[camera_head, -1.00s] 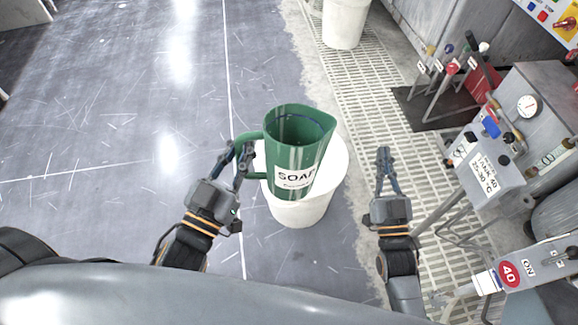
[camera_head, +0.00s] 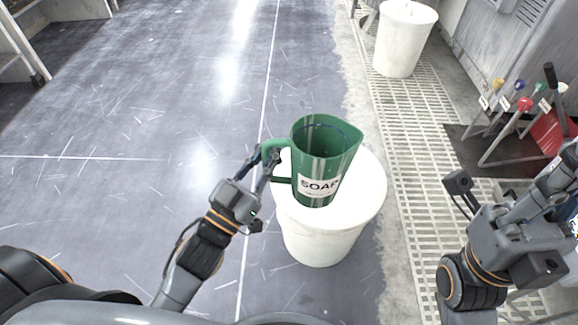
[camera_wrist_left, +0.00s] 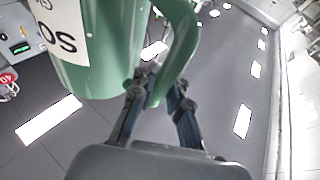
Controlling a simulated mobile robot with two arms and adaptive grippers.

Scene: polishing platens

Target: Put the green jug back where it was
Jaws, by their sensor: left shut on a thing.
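The green jug (camera_head: 325,160) with a white SOAP label is upright at the middle of the head view. Its handle (camera_head: 275,160) points left. My left gripper (camera_head: 265,165) is shut on this handle. In the left wrist view the jug (camera_wrist_left: 110,60) fills the upper left, with its handle (camera_wrist_left: 185,50) between the fingers (camera_wrist_left: 155,95). The jug overlaps the white top of a drum (camera_head: 365,185); I cannot tell whether its base touches the top. My right gripper (camera_head: 555,195) is at the right edge, away from the jug; its fingers are unclear.
A second white drum (camera_head: 403,45) stands farther back on the floor grating (camera_head: 415,130). Levers with coloured knobs (camera_head: 520,105) stand at the right, near my right arm. The grey floor (camera_head: 160,110) at the left is clear.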

